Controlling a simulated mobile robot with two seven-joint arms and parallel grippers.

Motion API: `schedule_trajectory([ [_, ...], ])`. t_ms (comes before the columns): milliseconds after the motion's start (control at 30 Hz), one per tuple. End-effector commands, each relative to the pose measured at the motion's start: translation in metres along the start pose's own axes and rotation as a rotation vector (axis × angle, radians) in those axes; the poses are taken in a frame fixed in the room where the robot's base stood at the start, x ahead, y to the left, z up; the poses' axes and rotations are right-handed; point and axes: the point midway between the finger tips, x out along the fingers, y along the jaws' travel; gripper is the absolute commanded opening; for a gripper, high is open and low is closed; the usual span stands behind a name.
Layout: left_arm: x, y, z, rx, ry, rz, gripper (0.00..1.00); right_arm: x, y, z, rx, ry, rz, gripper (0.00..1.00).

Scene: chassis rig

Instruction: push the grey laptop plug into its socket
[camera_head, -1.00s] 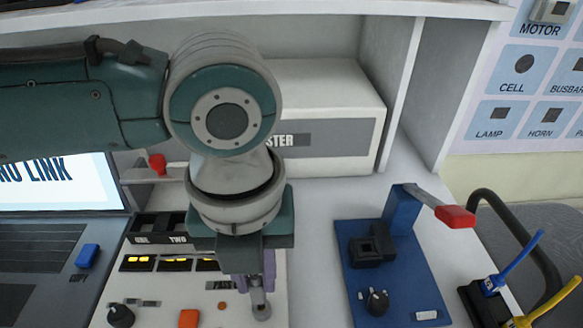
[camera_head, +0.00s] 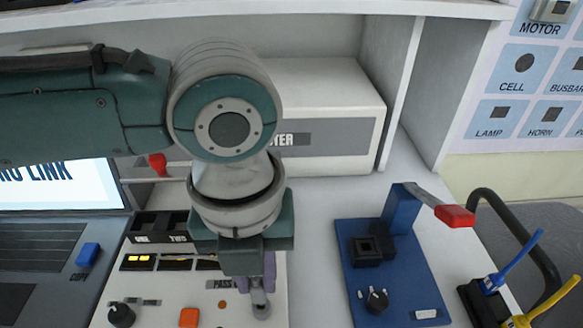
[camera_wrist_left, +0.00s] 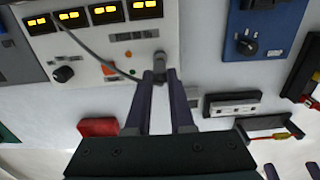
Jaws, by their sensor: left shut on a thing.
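My left gripper (camera_head: 262,287) points down over the right part of the white panel (camera_head: 150,296). It is shut on a small grey plug (camera_head: 261,311), whose lower end shows below the fingers. In the left wrist view the plug (camera_wrist_left: 160,57) sits between the tips of the two dark fingers (camera_wrist_left: 162,76). A thin grey cable (camera_wrist_left: 88,50) curves from near the plug across the panel to its top left. I cannot tell any socket under the plug, or whether the plug touches the panel.
The laptop (camera_head: 50,240) lies left of the panel. A blue board (camera_head: 400,297) with a red-handled lever (camera_head: 455,216) and a black knob stands on the right. A white box (camera_head: 330,120) is behind. White table is free between panel and board.

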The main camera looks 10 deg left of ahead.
Motion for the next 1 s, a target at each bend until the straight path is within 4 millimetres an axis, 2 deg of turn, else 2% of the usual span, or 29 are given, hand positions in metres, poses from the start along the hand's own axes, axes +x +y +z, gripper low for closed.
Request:
schedule_trajectory([
  [867, 0.023, 0.0, 0.0, 0.001, 0.0, 0.0, 0.0, 0.016, -0.001, 0.005, 0.0, -0.001, 0.0, 1.0],
  [900, 0.023, 0.0, 0.0, 0.001, 0.0, 0.0, 0.23, 0.016, -0.001, 0.005, 0.0, -0.001, 0.0, 1.0],
  [1000, 0.022, 0.0, 0.0, 0.001, 0.0, 0.0, 0.35, 0.015, -0.001, 0.005, 0.0, -0.001, 0.0, 1.0],
])
